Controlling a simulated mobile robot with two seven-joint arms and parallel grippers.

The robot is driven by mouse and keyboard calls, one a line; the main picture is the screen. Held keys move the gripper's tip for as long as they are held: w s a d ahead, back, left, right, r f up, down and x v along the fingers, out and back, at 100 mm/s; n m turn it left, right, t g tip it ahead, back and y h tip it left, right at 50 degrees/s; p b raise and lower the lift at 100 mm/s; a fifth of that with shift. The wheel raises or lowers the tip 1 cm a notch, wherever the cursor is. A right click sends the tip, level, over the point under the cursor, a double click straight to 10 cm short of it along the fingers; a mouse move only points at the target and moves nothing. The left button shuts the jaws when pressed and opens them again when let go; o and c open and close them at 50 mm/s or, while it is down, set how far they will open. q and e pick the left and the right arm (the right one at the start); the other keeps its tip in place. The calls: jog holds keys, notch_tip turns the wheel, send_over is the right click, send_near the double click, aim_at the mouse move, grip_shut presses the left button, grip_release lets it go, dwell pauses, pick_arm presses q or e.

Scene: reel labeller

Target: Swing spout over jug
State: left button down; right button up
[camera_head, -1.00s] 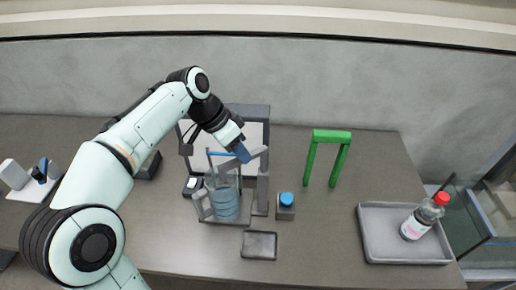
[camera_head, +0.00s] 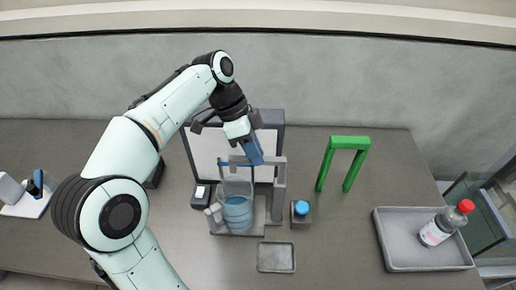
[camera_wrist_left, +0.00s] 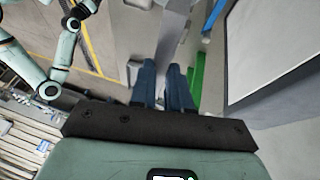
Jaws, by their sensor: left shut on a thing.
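The clear jug (camera_head: 237,212) with blue liquid stands upright on the base of the grey dispenser frame (camera_head: 279,190). The grey spout arm (camera_head: 276,160) reaches left from the frame's right post, and its left end is above the jug's top in the head view. My left gripper (camera_head: 256,155) has blue fingers shut on the spout arm. In the left wrist view, the grey bar (camera_wrist_left: 173,35) runs down between the two fingers (camera_wrist_left: 165,85). The fingers partly hide the spout. My right gripper is not in view.
A blue-capped block (camera_head: 301,210) stands right of the jug, with a small grey tray (camera_head: 276,257) in front. A green arch (camera_head: 348,142) stands further right. A large tray (camera_head: 430,263) holds a red-capped bottle (camera_head: 440,228). The table between arch and large tray is clear.

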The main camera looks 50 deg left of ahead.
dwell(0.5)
pick_arm(q)
jog(key=c, duration=1.1)
grip_release()
jog(key=shift+r, duration=0.1)
jog(key=w+p+v, duration=0.1)
jog(key=v, duration=0.6)
jog(key=shift+s+r+p, duration=0.2)
jog(key=shift+s+p, duration=0.2)
jog(key=shift+s, duration=0.05)
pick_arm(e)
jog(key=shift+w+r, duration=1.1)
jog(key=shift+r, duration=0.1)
pick_arm(q)
jog(key=shift+a, duration=0.2)
